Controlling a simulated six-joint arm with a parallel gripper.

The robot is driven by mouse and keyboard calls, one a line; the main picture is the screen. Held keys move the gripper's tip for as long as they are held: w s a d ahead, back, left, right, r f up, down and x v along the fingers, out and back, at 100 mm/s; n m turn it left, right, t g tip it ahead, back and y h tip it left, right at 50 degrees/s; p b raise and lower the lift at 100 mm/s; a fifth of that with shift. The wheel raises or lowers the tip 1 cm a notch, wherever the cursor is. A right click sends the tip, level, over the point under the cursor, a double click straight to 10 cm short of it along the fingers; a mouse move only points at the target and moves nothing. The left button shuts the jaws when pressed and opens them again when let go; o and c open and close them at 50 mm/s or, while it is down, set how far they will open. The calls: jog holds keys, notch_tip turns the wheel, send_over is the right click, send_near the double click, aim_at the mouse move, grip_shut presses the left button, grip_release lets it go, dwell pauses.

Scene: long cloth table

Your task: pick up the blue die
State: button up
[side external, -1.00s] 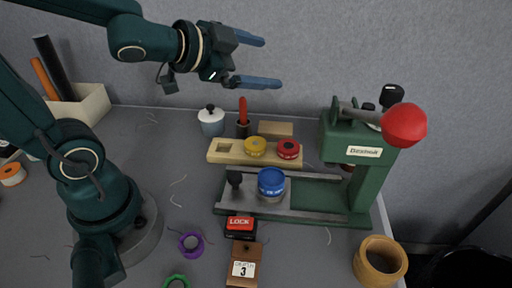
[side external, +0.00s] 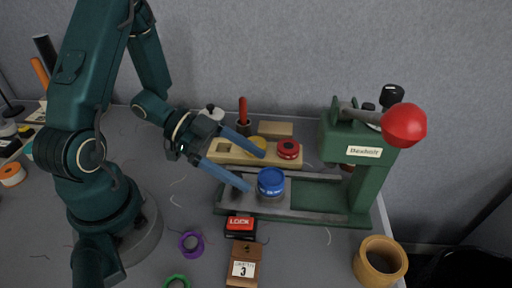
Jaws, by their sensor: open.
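The blue die (side external: 271,181) is a short round cylinder with a blue band. It sits upright on the grey sliding plate of the green press (side external: 360,190). My gripper (side external: 257,171) is open, its two blue fingers pointing right and down toward the die. One fingertip is near the die's left side, and the other is above and behind it, over the wooden rack. The fingers hold nothing. I cannot tell whether a finger touches the die.
The press's red ball handle (side external: 404,125) rises at right. A red LOCK box (side external: 240,226) stands in front. A wooden cup (side external: 380,262) is at front right.

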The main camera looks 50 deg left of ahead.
aim_at(266, 177)
jog(key=shift+x, duration=2.2)
grip_shut()
